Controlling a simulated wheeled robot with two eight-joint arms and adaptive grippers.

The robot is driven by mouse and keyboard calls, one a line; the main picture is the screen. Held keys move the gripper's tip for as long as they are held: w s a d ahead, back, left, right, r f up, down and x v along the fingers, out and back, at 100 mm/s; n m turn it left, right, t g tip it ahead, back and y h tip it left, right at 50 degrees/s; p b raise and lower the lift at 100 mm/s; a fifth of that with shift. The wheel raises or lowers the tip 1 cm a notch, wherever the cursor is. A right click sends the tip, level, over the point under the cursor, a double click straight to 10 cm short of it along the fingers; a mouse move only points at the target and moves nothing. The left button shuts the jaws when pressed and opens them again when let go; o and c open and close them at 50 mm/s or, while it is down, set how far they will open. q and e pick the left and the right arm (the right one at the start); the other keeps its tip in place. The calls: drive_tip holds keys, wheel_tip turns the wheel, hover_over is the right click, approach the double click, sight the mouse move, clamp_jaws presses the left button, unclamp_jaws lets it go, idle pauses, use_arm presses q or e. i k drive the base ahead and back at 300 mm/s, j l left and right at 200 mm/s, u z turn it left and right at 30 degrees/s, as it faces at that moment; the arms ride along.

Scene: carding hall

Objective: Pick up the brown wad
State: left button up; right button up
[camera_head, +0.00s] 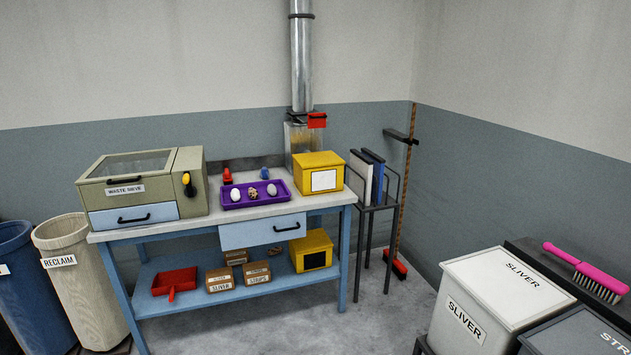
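The brown wad (253,193) is a small, speckled lump in the purple tray (284,192) on the workbench. It lies between two whitish wads, one on its left (235,195) and one on its right (271,190), with small gaps between them. Neither of my grippers shows in the head view.
On the bench top (215,219), the waste sieve (150,188) stands left of the tray and a yellow box (319,173) right. Small red and blue items (227,176) sit behind the tray. White sliver bin (500,300) stands at lower right; the floor (385,310) before the bench's right end is clear.

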sight(254, 193)
drive_tip(key=i+l, duration=0.1)
drive_tip(key=i, duration=2.4)
drive_tip(key=i+j+u, duration=0.05)
drive_tip(key=j, duration=0.05)
